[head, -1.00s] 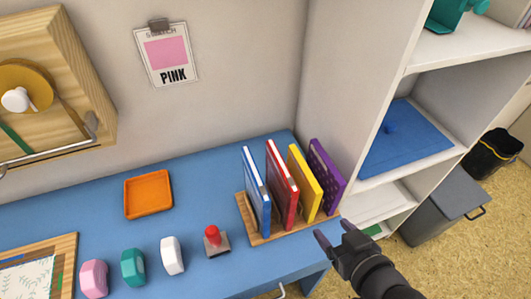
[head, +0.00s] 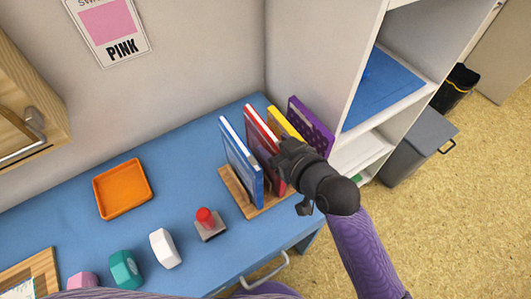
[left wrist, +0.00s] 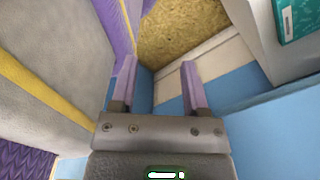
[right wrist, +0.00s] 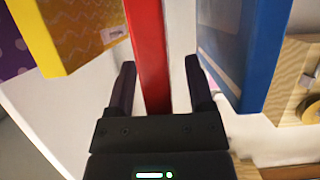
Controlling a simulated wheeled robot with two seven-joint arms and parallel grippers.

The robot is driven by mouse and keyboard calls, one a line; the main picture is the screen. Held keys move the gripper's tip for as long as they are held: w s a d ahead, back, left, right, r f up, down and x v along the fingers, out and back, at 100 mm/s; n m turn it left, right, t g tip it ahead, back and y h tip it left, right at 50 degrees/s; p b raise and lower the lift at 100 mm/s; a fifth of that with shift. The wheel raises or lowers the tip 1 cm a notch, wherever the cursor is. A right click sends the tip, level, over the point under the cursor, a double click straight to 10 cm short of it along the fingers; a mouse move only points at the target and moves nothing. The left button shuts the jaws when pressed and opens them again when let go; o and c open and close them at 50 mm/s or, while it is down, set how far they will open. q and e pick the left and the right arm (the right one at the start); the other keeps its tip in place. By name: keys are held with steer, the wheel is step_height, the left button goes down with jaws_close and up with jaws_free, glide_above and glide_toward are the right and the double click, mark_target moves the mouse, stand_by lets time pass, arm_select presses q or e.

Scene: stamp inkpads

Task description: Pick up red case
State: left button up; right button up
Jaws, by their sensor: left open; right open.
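The red case (head: 262,135) stands upright in a wooden rack (head: 240,196) on the blue table, between the blue case (head: 240,160) and the yellow case (head: 283,122). My right gripper (head: 283,165) is at the front of the red case and hides part of it. In the right wrist view, my right gripper (right wrist: 160,72) is open, with its fingers on either side of the spine of the red case (right wrist: 147,45). Gaps show beside it, and contact cannot be told. My left gripper (left wrist: 160,68) is open and empty in the left wrist view, outside the head view.
The purple case (head: 312,128) stands right of the yellow case. An orange tray (head: 122,188), a red-handled stamp (head: 208,222) and several coloured blocks, one white (head: 165,248), lie left on the table. A white shelf (head: 350,60) rises close on the right.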

jaws_close()
stand_by(1.3)
